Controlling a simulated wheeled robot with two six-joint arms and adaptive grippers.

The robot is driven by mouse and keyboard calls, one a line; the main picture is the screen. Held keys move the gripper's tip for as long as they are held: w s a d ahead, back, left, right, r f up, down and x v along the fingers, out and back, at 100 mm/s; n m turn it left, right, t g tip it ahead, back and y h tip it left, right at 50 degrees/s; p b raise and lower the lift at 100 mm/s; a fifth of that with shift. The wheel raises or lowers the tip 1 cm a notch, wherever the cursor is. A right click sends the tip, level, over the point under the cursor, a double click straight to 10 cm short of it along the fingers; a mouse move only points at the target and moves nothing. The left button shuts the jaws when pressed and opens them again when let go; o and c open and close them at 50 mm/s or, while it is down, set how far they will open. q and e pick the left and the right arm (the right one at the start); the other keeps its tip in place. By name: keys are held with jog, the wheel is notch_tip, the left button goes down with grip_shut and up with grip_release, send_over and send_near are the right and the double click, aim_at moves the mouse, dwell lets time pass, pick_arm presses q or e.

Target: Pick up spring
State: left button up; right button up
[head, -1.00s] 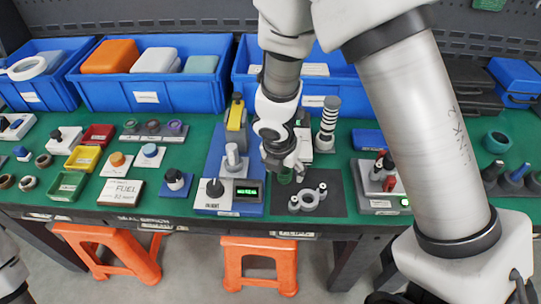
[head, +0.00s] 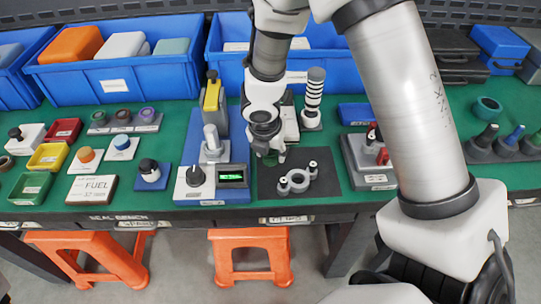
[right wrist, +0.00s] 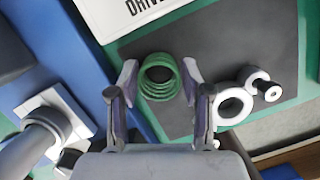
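A green coil spring (right wrist: 160,78) shows in the right wrist view, at the left part of a dark mat (right wrist: 225,45). My right gripper (right wrist: 158,82) is open, with one fingertip on either side of the spring and a small gap visible at each side. In the head view, my right gripper (head: 268,154) is over the far left part of the dark mat (head: 325,182) and hides most of the spring; only a little green (head: 274,160) shows beside it. My left gripper is not in view.
A white ring-shaped part (head: 296,181) lies on the mat near the spring. A blue-based device with a green display (head: 232,176) stands left of the mat. A striped post (head: 313,95) stands behind. Blue bins (head: 135,90) line the back.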

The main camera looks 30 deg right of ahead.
jog(key=c, duration=0.5)
